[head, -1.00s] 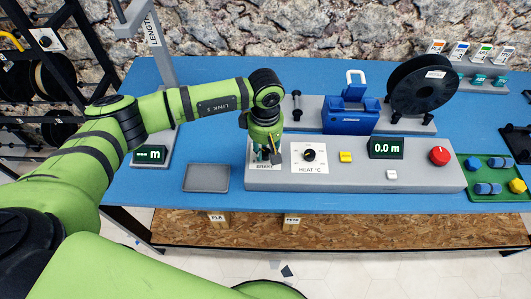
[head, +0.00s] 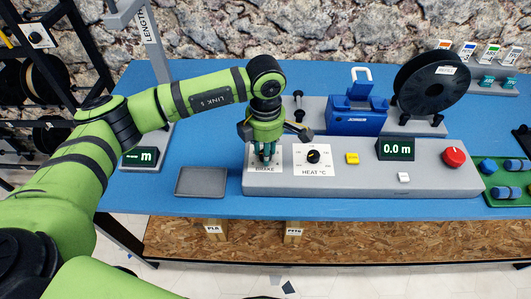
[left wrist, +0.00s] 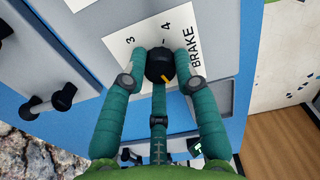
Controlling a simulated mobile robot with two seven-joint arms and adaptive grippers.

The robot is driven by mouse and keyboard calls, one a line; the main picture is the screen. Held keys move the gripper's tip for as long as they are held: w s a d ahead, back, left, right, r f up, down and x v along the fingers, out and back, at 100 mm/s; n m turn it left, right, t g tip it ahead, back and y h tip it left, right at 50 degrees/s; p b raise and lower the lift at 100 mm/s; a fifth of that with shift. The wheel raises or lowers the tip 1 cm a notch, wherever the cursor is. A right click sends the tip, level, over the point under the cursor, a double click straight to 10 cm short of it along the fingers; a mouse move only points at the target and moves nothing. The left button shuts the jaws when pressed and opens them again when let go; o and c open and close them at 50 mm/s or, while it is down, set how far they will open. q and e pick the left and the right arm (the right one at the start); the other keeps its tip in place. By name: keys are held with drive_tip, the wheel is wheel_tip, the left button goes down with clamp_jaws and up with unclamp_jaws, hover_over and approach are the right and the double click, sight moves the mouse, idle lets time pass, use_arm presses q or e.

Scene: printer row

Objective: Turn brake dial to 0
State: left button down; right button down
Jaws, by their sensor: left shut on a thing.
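The brake dial (left wrist: 160,65) is a small black knob with an orange pointer mark, on a white plate (left wrist: 118,42) lettered BRAKE with the numbers 3 and 4 showing. The mark points down and slightly right in the left wrist view; the rest of the scale is hidden. My left gripper (left wrist: 162,58) has its teal fingers closed around the dial. In the head view my left gripper (head: 264,155) points down onto the BRAKE plate (head: 265,168) at the left end of the grey panel (head: 380,182), and its fingers hide the dial. My right gripper is not in view.
Right of the brake plate are the black heat dial (head: 313,156), a yellow button (head: 352,158), a display reading 0.0 m (head: 396,149) and a red knob (head: 454,157). A grey tray (head: 202,181) lies left. A blue device (head: 357,112) and black spool (head: 432,85) stand behind.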

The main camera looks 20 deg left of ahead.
use_arm(q)
drive_tip(key=shift+s+f+n+b, duration=0.15)
drive_tip(key=shift+n+b, duration=0.55)
drive_tip(key=shift+n, duration=0.8)
drive_tip(key=c, duration=0.9)
unclamp_jaws()
drive_tip(key=shift+c, duration=0.2)
drive_tip(key=shift+r, duration=0.2)
drive_tip(key=shift+r, duration=0.3)
wheel_tip(320, 180, up, 11)
